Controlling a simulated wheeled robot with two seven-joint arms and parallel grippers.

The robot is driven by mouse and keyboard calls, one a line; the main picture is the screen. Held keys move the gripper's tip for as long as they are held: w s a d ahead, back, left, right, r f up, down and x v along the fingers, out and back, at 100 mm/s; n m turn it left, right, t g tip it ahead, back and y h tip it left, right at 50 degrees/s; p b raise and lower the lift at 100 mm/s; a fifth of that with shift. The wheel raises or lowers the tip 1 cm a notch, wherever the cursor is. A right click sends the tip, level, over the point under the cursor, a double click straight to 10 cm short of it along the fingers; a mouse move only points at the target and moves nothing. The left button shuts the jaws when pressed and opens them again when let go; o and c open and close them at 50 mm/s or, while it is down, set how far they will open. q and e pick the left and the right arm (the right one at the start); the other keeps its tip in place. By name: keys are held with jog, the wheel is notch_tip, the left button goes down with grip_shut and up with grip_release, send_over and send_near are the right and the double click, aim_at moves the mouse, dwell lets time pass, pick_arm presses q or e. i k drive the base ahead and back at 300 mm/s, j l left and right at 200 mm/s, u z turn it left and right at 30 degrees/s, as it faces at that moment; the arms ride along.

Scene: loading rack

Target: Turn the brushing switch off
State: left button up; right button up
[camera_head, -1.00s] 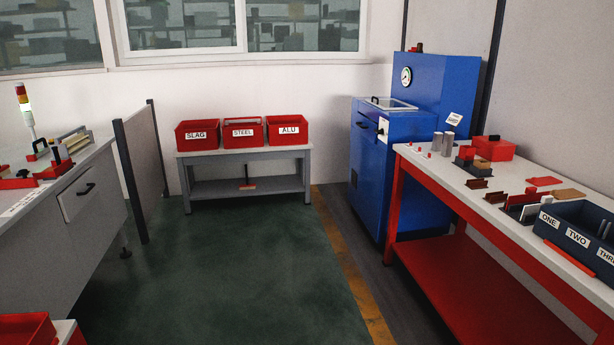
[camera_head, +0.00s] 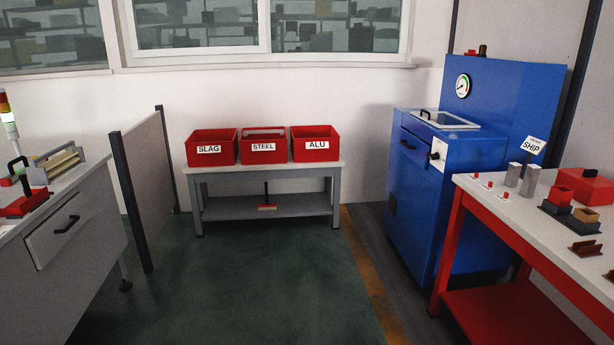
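A blue machine (camera_head: 470,151) stands at the back right, with a round gauge (camera_head: 463,86) on its tall rear part. A small white switch plate (camera_head: 438,153) with a dark knob is on its front face near the upper right corner. It is too small to read its setting, and I see no label naming it as the brushing switch. A black handle (camera_head: 407,144) is on the machine's front left, and a framed lid (camera_head: 444,119) lies on top. Neither of my grippers is in view.
A red-legged workbench (camera_head: 520,215) with blocks and small red buttons stands at right, near the machine. A grey rack (camera_head: 265,172) holds SLAG, STEEL and ALU bins. A grey counter (camera_head: 75,215) and partition (camera_head: 147,190) stand at left. The green floor (camera_head: 255,290) between is clear.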

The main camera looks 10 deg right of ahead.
aim_at(436, 155)
jog(key=i+z, duration=0.25)
jog(key=i, duration=0.45)
jog(key=i+j+z, duration=0.25)
jog(key=i, duration=0.45)
jog(key=i+l+z, duration=0.1)
jog(key=i+z, duration=0.35)
jog(key=i+j+z, duration=0.1)
jog(key=i+z, duration=0.35)
jog(key=i, duration=0.15)
jog(key=i+j+z, duration=0.25)
jog(key=i+z, duration=0.15)
jog(key=i+j+z, duration=0.2)
jog(key=i, duration=0.2)
jog(key=i+j+z, duration=0.25)
jog(key=i+l, duration=0.1)
